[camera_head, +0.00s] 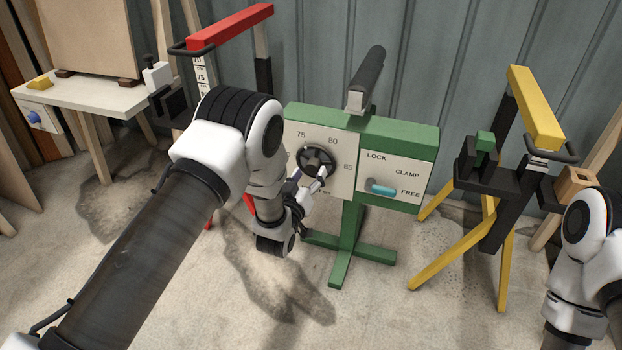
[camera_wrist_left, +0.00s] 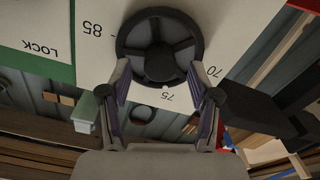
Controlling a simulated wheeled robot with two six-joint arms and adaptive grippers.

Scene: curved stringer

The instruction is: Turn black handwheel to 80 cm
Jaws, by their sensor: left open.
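The black handwheel (camera_head: 316,161) sits on the white dial plate (camera_head: 342,172) of a green stand (camera_head: 388,126). The plate carries the marks 75 and 80 at the top in the head view. My left gripper (camera_head: 314,181) is at the wheel's lower right side. In the left wrist view, the gripper (camera_wrist_left: 159,72) is open, with one finger on each side of the wheel (camera_wrist_left: 160,47); I cannot tell whether they touch it. There, a small white spot shows at the rim close to 75, and 85 and 70 are readable. The 80 is hidden there.
A teal lever (camera_head: 381,188) on the green stand points towards FREE. A red-topped stand (camera_head: 231,25) is behind my left arm, and a yellow-topped stand (camera_head: 534,108) is at the right. A white table (camera_head: 85,93) stands at the left. My right arm is at the right edge, its gripper out of view.

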